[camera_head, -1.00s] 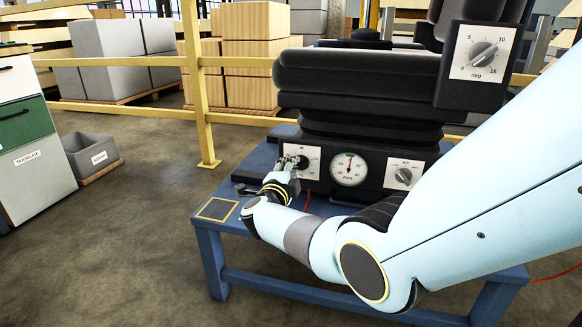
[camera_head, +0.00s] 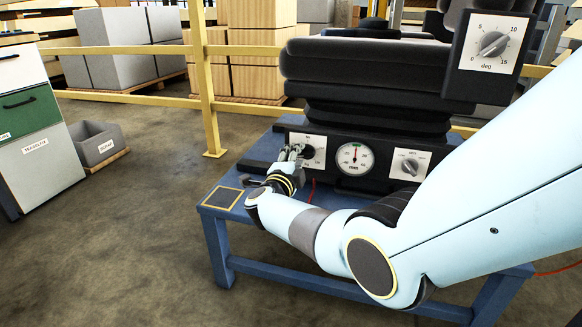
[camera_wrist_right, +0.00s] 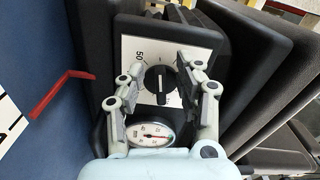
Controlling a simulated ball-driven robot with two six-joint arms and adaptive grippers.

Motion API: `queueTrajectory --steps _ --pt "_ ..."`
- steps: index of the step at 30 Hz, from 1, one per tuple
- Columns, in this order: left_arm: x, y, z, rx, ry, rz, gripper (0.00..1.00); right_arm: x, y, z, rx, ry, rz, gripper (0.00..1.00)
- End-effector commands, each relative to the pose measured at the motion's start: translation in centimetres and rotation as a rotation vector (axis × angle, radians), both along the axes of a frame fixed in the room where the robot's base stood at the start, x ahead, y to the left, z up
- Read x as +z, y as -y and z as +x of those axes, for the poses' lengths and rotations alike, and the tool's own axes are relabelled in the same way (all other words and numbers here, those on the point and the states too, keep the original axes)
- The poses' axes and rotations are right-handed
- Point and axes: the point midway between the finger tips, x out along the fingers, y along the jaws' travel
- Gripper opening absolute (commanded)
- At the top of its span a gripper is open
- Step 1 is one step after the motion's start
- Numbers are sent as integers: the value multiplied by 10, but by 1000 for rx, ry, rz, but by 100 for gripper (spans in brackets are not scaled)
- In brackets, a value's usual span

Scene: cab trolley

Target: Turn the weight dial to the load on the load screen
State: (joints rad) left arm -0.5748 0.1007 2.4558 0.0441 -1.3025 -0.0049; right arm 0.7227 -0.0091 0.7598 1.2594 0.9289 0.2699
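The weight dial is a black knob on a white plate (camera_head: 314,143), on the left of the seat base's front panel. In the right wrist view the knob (camera_wrist_right: 158,86) shows face on, with "50" readable on its plate. My right gripper (camera_head: 292,153) is at the dial's left in the head view. In its wrist view the fingers (camera_wrist_right: 155,76) are spread, one each side of the knob, with gaps visible. Contact cannot be made out. The knob's exact setting is too small to read. No load screen can be identified. My left gripper is out of view.
Right of the dial are a round needle gauge (camera_head: 354,158) and another knob plate (camera_head: 409,165). The seat stands on a blue table (camera_head: 240,232). A yellow rail (camera_head: 211,100) runs behind; drawers (camera_head: 35,125) stand left.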

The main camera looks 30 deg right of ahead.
Motion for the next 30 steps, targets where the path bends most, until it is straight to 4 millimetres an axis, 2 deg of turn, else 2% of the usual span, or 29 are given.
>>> queueTrajectory --steps 15,20,30 --pt "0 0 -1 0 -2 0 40 -2 -77 -66 1 -3 5 35" --pt "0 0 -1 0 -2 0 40 -2 -86 -74 0 -2 2 35" --pt "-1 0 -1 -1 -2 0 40 -1 -87 -75 1 -1 2 35"
